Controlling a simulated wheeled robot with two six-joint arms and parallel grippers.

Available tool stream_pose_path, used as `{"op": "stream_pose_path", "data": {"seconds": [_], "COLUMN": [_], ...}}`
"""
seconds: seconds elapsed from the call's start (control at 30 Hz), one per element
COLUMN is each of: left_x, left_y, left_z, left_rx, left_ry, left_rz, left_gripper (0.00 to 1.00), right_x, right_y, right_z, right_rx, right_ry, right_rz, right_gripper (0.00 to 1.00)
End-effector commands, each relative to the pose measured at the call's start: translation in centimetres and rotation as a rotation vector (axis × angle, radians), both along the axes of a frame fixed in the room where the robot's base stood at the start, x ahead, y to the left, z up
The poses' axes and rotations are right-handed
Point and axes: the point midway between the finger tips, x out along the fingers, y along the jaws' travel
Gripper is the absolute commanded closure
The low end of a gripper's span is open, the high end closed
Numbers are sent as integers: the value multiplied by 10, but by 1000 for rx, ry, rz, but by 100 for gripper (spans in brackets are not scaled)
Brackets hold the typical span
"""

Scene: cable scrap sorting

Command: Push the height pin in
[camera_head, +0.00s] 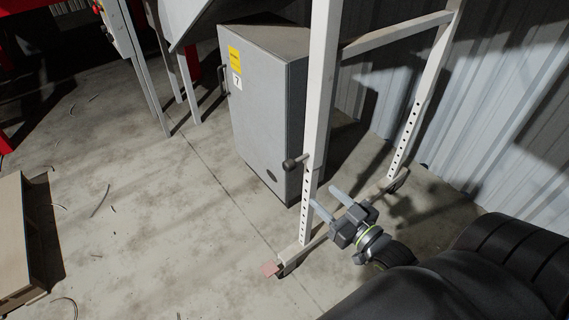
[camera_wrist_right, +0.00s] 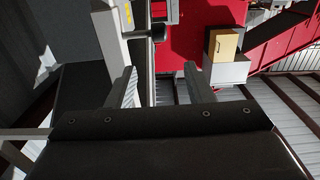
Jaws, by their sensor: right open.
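The height pin (camera_head: 294,162) is a dark knob sticking out to the left of a white upright post (camera_head: 310,195) with a row of holes. A gap of pin shaft seems to show between knob and post; how deep it sits I cannot tell. My right gripper (camera_head: 331,201) is open and empty, below and right of the pin, with its fingers pointing up-left toward the post. In the right wrist view the open fingers (camera_wrist_right: 161,82) have nothing between them, and a dark knob (camera_wrist_right: 158,32) shows beyond them beside the pale post. My left gripper is not in view.
A grey cabinet (camera_head: 262,105) stands behind the post. A second holed post (camera_head: 408,130) stands at the right by the corrugated wall (camera_head: 500,90). The concrete floor at left is mostly clear, with cable scraps.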

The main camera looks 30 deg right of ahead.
Motion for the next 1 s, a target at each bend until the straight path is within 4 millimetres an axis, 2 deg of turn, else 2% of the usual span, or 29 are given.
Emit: {"op": "stream_pose_path", "data": {"seconds": [0.17,0.57,0.73,1.0], "left_x": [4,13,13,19], "left_y": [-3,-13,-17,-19], "left_z": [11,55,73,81], "left_rx": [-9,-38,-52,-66], "left_ry": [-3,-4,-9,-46], "left_rz": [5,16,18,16], "left_gripper": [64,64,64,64], "right_x": [22,83,114,155], "right_y": [2,6,9,12], "right_z": [0,-1,-1,-1], "right_rx": [0,-1,0,0], "right_ry": [-5,-2,-2,-1], "right_rz": [1,0,0,-1], "right_gripper": [53,53,53,53]}}
